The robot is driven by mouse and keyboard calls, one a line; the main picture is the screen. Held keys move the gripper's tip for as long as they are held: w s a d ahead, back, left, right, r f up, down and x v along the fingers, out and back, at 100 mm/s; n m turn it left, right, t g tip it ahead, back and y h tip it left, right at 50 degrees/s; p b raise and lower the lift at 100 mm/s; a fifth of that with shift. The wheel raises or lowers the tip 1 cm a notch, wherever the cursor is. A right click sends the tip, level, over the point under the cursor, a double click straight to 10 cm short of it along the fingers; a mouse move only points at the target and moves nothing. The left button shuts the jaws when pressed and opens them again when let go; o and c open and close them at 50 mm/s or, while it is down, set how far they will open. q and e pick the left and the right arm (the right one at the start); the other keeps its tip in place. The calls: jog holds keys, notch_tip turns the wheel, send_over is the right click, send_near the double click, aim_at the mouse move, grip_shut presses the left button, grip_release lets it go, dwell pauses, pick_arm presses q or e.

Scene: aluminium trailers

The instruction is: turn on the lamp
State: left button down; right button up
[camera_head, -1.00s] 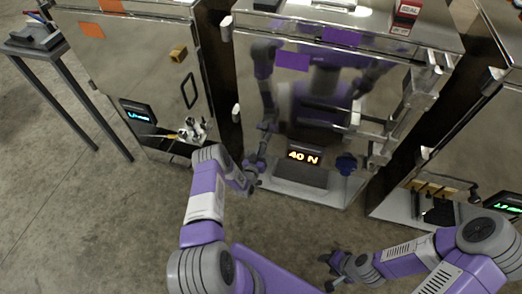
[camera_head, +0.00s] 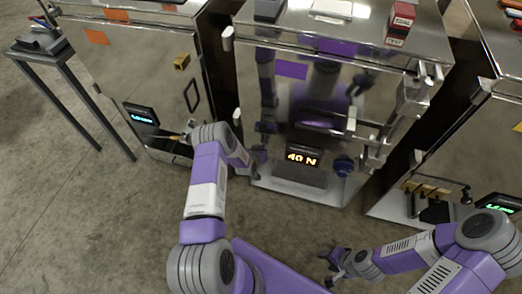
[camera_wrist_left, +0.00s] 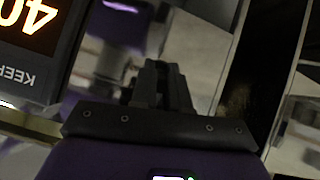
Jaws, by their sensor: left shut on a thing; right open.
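I cannot pick out a lamp or its switch for certain in either view. My left gripper (camera_head: 256,168) is low in front of the middle metal cabinet (camera_head: 290,105), left of its orange "40 N" display (camera_head: 302,156). In the left wrist view its dark fingers (camera_wrist_left: 162,85) are close together; what is between them is too dark to make out. The display (camera_wrist_left: 35,25) is at the upper left there. A dark blue knob (camera_head: 343,165) is right of the display in the head view. My right gripper (camera_head: 334,264) is open over the floor at lower right, apart from the cabinets.
A left cabinet (camera_head: 130,70) has a blue-lit display (camera_head: 141,115) and a black handle (camera_head: 191,95). A right cabinet (camera_head: 465,140) has a green display (camera_head: 502,203). A red box (camera_head: 401,22) stands on the middle cabinet. The floor in front is clear.

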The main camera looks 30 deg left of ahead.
pick_arm(q)
jog(key=shift+s, duration=0.1)
jog(key=c, duration=1.1)
grip_release()
jog(key=p+v, duration=0.2)
jog(key=v, duration=0.5)
jog(key=shift+s+d+r+p, duration=0.1)
jog(key=shift+s+r+p, duration=0.05)
jog(key=shift+p, duration=0.25)
jog(key=s+d+g+h, duration=0.35)
jog(key=s+d, duration=0.45)
jog(key=d, duration=0.5)
jog(key=s+d+r+g, duration=0.2)
jog(key=s+d, duration=0.1)
jog(key=s, duration=0.2)
jog(key=s+d+r+m+g+h, duration=0.1)
jog(key=s+d+r+g, duration=0.1)
jog(key=s+d, duration=0.2)
jog(key=s+d+r+m+g+h, duration=0.1)
jog(key=s+d, duration=0.3)
jog(key=s, duration=0.4)
jog(key=shift+d+r+g+p, duration=0.1)
jog(key=shift+r+g+p, duration=0.3)
jog(key=shift+g, duration=0.45)
